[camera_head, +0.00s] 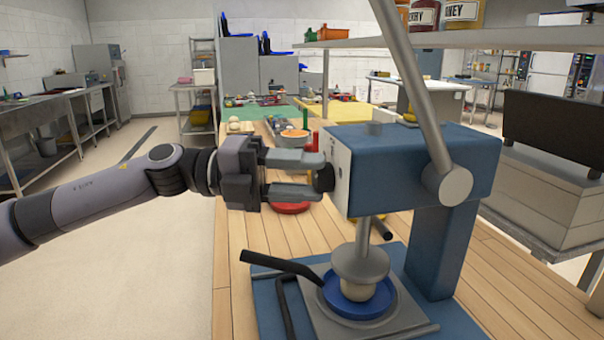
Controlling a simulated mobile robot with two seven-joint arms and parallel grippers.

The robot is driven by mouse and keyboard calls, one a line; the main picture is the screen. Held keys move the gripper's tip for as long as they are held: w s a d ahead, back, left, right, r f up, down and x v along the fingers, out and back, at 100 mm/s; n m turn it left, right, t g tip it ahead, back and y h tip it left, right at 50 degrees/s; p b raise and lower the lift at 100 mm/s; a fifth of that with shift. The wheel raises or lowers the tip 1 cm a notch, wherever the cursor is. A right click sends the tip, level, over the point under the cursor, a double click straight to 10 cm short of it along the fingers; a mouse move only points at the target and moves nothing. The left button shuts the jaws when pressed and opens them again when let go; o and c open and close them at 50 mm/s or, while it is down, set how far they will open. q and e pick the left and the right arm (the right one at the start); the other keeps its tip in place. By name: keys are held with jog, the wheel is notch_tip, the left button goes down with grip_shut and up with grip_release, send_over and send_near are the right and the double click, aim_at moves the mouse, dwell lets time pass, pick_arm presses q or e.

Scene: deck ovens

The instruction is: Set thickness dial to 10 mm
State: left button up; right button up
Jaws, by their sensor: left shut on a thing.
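A blue press machine (425,160) with a long grey lever stands on a wooden table. The thickness dial (324,178) is a small black knob on the machine's left white face plate (339,170). My left gripper (318,176) comes in from the left and is shut on the dial, its two fingers above and below it. The fingers hide part of the dial, and its setting cannot be read. Below the head, a round grey press plate (361,264) sits just over a pale dough ball in a blue dish (345,303). My right gripper is not in view.
A black handle (282,266) sticks out left from the machine's base. Behind my gripper are a red dish (290,208), a bowl (294,138) and a red bottle. A shelf with jars is above right. The floor at left is clear.

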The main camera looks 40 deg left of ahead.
pick_arm(q)
jog(key=shift+r+m, duration=0.1)
jog(key=shift+m, duration=0.4)
jog(key=o, duration=1.1)
jog(key=shift+c, duration=0.2)
